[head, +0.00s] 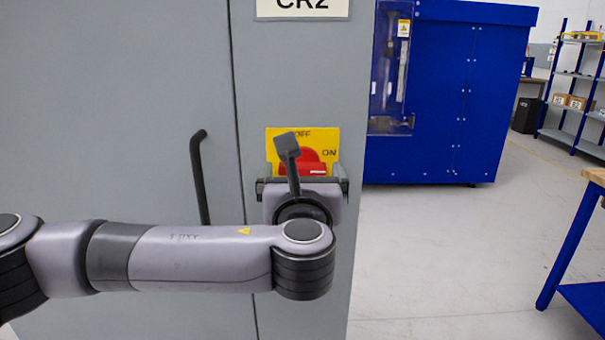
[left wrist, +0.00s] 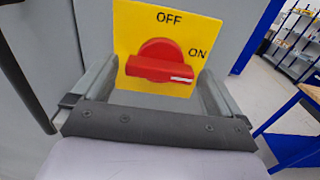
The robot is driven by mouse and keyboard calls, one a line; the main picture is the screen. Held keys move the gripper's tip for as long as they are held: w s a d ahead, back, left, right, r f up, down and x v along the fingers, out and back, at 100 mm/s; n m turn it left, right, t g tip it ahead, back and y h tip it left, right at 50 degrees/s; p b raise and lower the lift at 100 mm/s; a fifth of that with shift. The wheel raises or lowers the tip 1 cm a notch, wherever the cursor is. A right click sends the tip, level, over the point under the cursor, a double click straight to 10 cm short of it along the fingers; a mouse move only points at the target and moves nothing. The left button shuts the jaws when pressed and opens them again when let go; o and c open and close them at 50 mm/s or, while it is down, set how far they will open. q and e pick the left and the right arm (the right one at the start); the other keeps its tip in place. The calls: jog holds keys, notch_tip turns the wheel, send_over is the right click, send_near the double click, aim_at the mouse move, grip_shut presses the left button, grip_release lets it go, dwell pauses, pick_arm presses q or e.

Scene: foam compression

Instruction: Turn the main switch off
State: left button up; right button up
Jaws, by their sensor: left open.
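The main switch is a red rotary knob (head: 313,168) on a yellow plate (head: 273,148) marked OFF at the top and ON at the right. The plate is on the grey cabinet front. In the left wrist view the knob (left wrist: 160,62) lies level, its white mark at the right end, beside ON. My left gripper (head: 303,178) is in front of the knob, open. In the left wrist view its two fingers stand on either side of the knob, apart from it. My wrist camera bracket hides part of the plate in the head view. My right gripper is not in view.
The grey cabinet (head: 120,110) has a black door handle (head: 198,175) left of the switch and a label CR2 (head: 302,8) above. A blue machine (head: 450,100) stands behind on the right. A workbench (head: 595,176) is at the right edge. The floor between is clear.

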pick_arm(q)
jog(key=c, duration=0.9)
jog(key=shift+c, duration=0.2)
